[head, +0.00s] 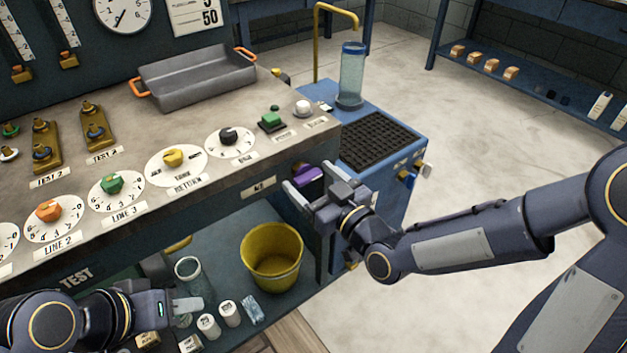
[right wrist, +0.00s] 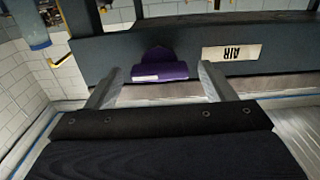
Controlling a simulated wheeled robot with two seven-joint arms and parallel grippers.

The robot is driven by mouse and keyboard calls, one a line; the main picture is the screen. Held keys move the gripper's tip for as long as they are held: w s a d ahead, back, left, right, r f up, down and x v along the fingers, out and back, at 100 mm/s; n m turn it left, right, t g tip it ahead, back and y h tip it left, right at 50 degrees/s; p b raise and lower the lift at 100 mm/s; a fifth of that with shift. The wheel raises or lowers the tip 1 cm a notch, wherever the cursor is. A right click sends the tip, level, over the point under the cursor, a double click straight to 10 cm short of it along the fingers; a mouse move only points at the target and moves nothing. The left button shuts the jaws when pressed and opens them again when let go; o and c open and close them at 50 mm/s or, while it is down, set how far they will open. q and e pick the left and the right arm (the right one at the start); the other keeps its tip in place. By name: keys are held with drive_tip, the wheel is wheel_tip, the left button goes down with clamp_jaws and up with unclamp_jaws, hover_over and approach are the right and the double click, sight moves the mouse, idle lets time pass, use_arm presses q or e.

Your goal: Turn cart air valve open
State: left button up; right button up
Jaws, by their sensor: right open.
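The air valve's purple handle (head: 309,173) sits on the front face of the bench, below its right corner. In the right wrist view the purple handle (right wrist: 160,71) lies crosswise beside an AIR label (right wrist: 231,52). My right gripper (head: 307,176) is open in front of the handle. In the right wrist view its fingers (right wrist: 158,88) stand on either side of the handle, with gaps between. I cannot tell how deep they reach around it. My left gripper (head: 190,304) is low at the front left, near the lower shelf; its finger opening is unclear.
A yellow bucket (head: 272,262) and several small jars stand on the lower shelf. The bench top holds dial knobs and a grey tray (head: 192,77). A blue cart (head: 392,185) with a black grate and a clear cylinder (head: 351,75) stands right of the bench. Floor beyond is clear.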

drive_tip(key=shift+c, duration=0.3)
drive_tip(key=c, duration=0.9)
drive_tip(key=m+b, duration=0.2)
drive_tip(key=m, duration=0.1)
drive_tip(key=shift+w+f, duration=0.1)
drive_tip(key=shift+f, duration=0.05)
drive_tip(key=m+b, duration=0.2)
drive_tip(key=m, duration=0.2)
drive_tip(key=m+b, duration=0.1)
drive_tip(key=m, duration=0.4)
drive_tip(key=shift+d, duration=0.1)
drive_tip(key=m, duration=0.5)
drive_tip(key=shift+m, duration=0.4)
